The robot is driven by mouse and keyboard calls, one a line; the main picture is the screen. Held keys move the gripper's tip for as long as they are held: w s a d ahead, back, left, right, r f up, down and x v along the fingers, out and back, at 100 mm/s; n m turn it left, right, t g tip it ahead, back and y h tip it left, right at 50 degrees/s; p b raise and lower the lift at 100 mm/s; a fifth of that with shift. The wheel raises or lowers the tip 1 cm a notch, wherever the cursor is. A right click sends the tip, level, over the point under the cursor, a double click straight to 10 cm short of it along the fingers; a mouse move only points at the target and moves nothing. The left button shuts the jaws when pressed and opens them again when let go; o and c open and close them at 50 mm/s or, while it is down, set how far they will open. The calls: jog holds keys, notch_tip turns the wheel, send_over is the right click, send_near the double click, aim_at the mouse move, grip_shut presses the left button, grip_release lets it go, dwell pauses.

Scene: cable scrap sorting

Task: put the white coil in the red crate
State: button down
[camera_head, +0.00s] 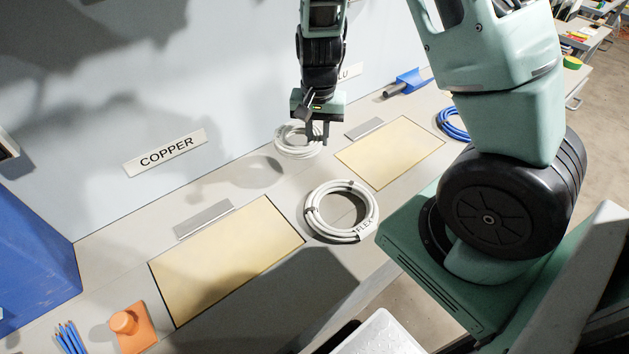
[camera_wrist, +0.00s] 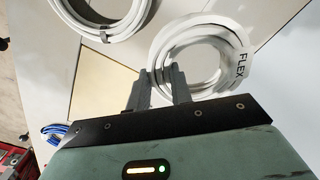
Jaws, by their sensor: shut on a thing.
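My gripper (camera_head: 318,138) is shut on the rim of a white coil (camera_head: 298,141) and holds it above the bench, with a shadow below. In the wrist view the fingers (camera_wrist: 165,88) straddle the rim of this held white coil (camera_wrist: 203,58), which bears a FLEX label. A second white coil (camera_head: 341,211), also labelled FLEX, lies on the bench between two yellow panels. It shows in part in the wrist view (camera_wrist: 100,30), with a dark clip. No red crate is clearly in view; a red shape (camera_wrist: 14,160) at the wrist view's lower left cannot be identified.
The bench holds a near yellow panel (camera_head: 225,260), a far yellow panel (camera_head: 390,152), a blue coil (camera_head: 453,125) and a blue scoop (camera_head: 410,80). An orange knobbed block (camera_head: 135,328) and a blue bin (camera_head: 35,245) stand left. A COPPER sign (camera_head: 166,152) marks the wall.

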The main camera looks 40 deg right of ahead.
aim_at(317, 174)
notch_tip(317, 174, down, 10)
jog(key=shift+r, duration=0.2)
dwell(0.3)
jog(key=shift+f+b, duration=0.2)
jog(key=shift+b, duration=0.15)
jog(key=c, duration=1.3)
grip_release()
jog(key=shift+o, duration=0.2)
jog(key=shift+r, duration=0.15)
